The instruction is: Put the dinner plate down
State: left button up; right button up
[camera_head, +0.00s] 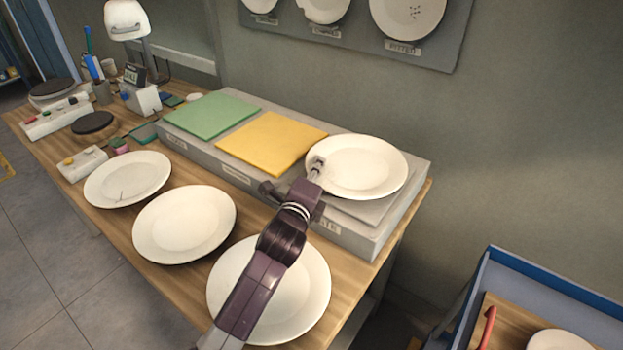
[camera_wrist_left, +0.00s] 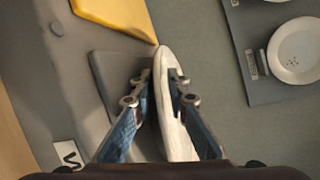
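A white dinner plate (camera_head: 362,165) is at the right end of a long grey platform (camera_head: 378,238), over a grey square pad (camera_head: 372,208). My left gripper (camera_head: 317,168) reaches in from the front and is at the plate's near left rim. In the left wrist view, the plate (camera_wrist_left: 172,110) shows edge-on between the two fingers (camera_wrist_left: 159,82), which are closed on its rim. A grey pad (camera_wrist_left: 112,85) lies beside it there. Whether the plate's underside touches the pad is hidden. My right gripper is not in view.
A yellow pad (camera_head: 272,142) and a green pad (camera_head: 212,114) on the platform are bare. Three white plates lie along the table's front: left (camera_head: 128,178), middle (camera_head: 184,224) and right (camera_head: 305,295), partly under my arm. A blue-rimmed bin (camera_head: 555,280) stands at lower right.

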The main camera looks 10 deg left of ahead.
pick_arm(q)
jog(key=s+r, duration=0.1)
jog(key=s, duration=1)
jog(key=shift+s+a+r+b, duration=0.15)
jog(key=shift+s+r+b, duration=0.25)
jog(key=shift+b, duration=0.05)
